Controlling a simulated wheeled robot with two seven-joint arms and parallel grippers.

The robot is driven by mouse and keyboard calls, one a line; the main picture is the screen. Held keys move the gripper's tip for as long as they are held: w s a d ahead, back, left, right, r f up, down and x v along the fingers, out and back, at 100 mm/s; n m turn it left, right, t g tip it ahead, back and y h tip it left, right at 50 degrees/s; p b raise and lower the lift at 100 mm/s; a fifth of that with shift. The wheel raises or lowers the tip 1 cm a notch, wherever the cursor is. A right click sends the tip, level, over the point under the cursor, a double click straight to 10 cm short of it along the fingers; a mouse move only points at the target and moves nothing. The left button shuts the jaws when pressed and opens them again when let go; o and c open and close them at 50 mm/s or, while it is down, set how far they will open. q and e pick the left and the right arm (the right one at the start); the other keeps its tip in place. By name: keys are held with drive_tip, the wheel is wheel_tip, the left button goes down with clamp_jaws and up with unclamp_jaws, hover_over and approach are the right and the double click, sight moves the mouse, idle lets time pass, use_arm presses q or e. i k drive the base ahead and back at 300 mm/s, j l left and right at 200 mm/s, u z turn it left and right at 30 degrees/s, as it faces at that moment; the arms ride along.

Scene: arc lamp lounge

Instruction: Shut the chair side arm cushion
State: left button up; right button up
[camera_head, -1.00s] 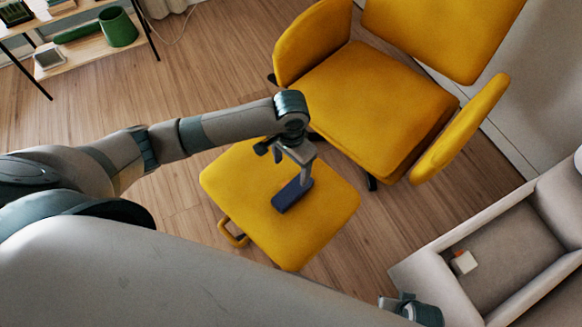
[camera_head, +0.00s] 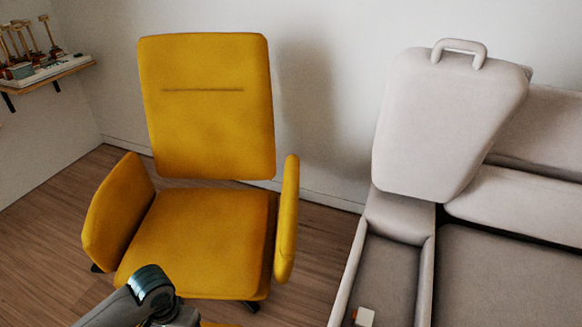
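The arm cushion (camera_head: 448,125) is a pale grey padded lid with a loop handle (camera_head: 459,52) at its top. It stands raised, nearly upright, at the back end of the sofa's open arm compartment (camera_head: 385,285). A small white and orange block (camera_head: 362,316) lies in the compartment. My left arm comes in at the bottom, in front of the yellow chair; its gripper is cut off by the lower edge. My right gripper is not in this view.
A yellow armchair (camera_head: 205,235) stands left of the sofa. The sofa seat (camera_head: 505,280) and back cushions (camera_head: 530,205) are right of the compartment. A wall shelf (camera_head: 50,75) with small items hangs at the far left. Wood floor shows between chair and sofa.

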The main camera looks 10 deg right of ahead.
sight(443, 112)
drive_tip(key=z, duration=1.2)
